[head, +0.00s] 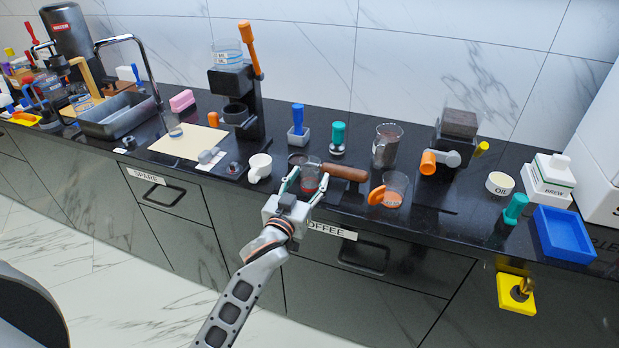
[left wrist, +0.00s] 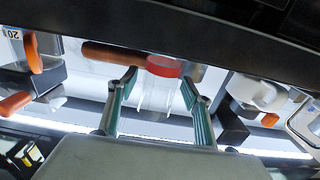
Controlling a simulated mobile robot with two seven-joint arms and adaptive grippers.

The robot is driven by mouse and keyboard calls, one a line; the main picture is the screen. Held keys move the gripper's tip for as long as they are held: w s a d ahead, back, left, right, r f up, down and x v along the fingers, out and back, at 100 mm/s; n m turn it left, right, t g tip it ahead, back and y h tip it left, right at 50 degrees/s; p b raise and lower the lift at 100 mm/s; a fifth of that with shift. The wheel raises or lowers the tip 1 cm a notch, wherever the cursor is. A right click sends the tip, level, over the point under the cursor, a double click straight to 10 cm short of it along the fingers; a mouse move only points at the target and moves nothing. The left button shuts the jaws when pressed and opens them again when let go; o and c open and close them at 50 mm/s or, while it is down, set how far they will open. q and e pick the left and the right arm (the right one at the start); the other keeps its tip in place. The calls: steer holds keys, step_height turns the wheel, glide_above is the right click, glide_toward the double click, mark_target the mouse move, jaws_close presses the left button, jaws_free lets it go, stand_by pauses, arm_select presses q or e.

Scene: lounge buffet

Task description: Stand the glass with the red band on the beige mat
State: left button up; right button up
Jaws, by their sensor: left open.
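The glass with the red band (head: 311,182) stands on the dark counter near its front edge. My left gripper (head: 308,177) is open, with one finger on each side of this glass. In the left wrist view the clear glass and its red band (left wrist: 164,67) show between the spread fingertips (left wrist: 159,79); I cannot tell whether either finger touches it. The beige mat (head: 172,149) lies flat on the counter to the left, with a small clear round item at its back and a grey item at its front right. My right gripper is not in view.
A white cup (head: 260,168) stands left of the glass. A brown-handled tool (head: 345,172) lies close behind and right of it. An orange-handled cup (head: 394,188) is farther right. A black machine (head: 236,100) rises behind the mat, and a sink (head: 117,115) lies left of it.

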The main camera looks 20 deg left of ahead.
arm_select(q)
steer(key=s, duration=1.1)
steer(key=s+f+m+g+h, duration=0.1)
steer(key=s+f+m+g, duration=0.1)
steer(key=s+f, duration=0.8)
steer(key=s+d+f+m+g+h, duration=0.1)
steer(key=s+f+g, duration=0.4)
steer(key=s+f, duration=0.5)
step_height(320, 180, down, 5)
steer(key=shift+s+f+m, duration=0.1)
steer(key=shift+s+m, duration=0.05)
steer(key=shift+m, duration=0.35)
